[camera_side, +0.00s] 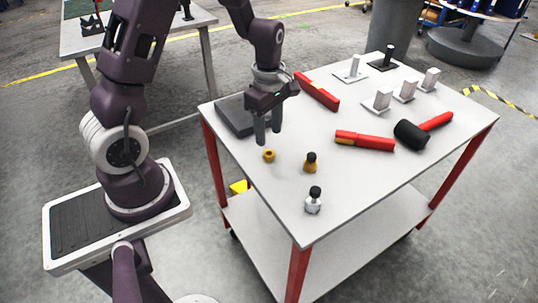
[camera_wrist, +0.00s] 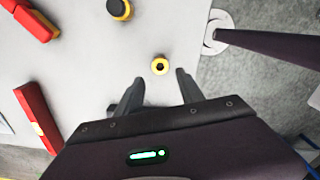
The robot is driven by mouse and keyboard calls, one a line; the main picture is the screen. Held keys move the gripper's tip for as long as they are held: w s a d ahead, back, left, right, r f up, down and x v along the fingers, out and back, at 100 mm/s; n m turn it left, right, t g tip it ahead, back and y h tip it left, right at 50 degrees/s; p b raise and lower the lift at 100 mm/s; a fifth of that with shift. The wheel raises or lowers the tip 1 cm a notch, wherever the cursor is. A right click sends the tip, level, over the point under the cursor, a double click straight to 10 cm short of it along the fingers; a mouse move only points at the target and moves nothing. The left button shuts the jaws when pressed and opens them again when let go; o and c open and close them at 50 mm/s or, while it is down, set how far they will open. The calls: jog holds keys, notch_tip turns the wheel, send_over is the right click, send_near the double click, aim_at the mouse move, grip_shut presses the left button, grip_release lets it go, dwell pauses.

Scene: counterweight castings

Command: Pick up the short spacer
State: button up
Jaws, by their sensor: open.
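The short spacer looks to be the small yellow ring-like piece (camera_side: 269,156) with a dark hole, standing alone on the white table near its left edge. In the wrist view the yellow piece (camera_wrist: 160,66) lies just beyond the fingertips, roughly midway between them. My gripper (camera_side: 267,140) is open and empty, pointing down close to the yellow piece in the side view. Its two fingers also show in the wrist view (camera_wrist: 160,77). The fingers are apart from the piece, and their exact height above the table is hard to tell.
A yellow bottle with black cap (camera_side: 310,163) and a clear one (camera_side: 313,201) stand nearby. A dark grey slab (camera_side: 236,115) lies behind my gripper. Red tools (camera_side: 365,140), a black-headed mallet (camera_side: 411,134) and several pale blocks (camera_side: 383,98) occupy the right and back.

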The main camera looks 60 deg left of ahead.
aim_at(268, 154)
notch_tip(268, 154, down, 7)
jog(key=shift+s+d+r, duration=0.1)
jog(key=shift+r, duration=0.1)
grip_shut()
